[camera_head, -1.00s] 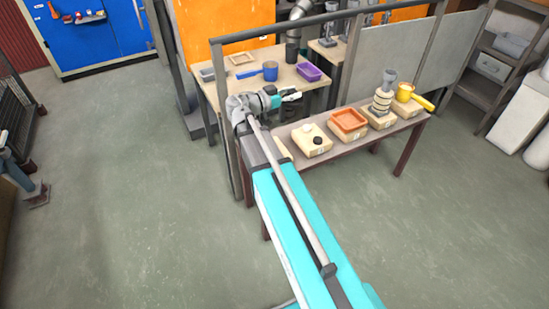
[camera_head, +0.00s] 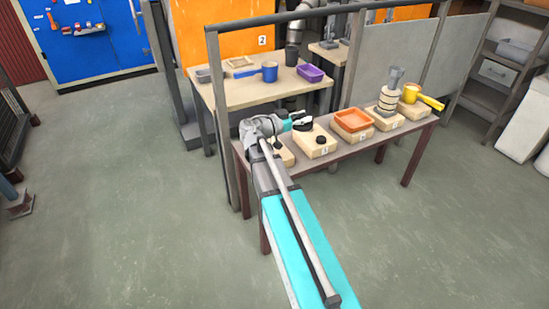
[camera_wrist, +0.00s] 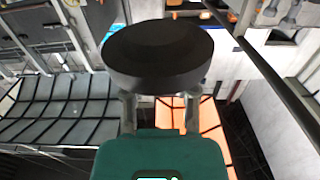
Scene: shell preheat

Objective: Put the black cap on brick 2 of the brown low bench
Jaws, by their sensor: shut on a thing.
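My gripper (camera_head: 300,121) is shut on the black cap, a thick dark disc (camera_wrist: 157,55) that fills the upper middle of the wrist view between the two fingertips. In the head view the cap (camera_head: 304,125) is a small dark patch at the fingers, above the brown low bench (camera_head: 352,146). A pale brick (camera_head: 316,149) lies under and just in front of the gripper, with a small dark round piece (camera_head: 321,138) on it. Another brick (camera_head: 286,157) is mostly hidden by my arm. The brick number labels are too small to read surely.
A dark rail runs above.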

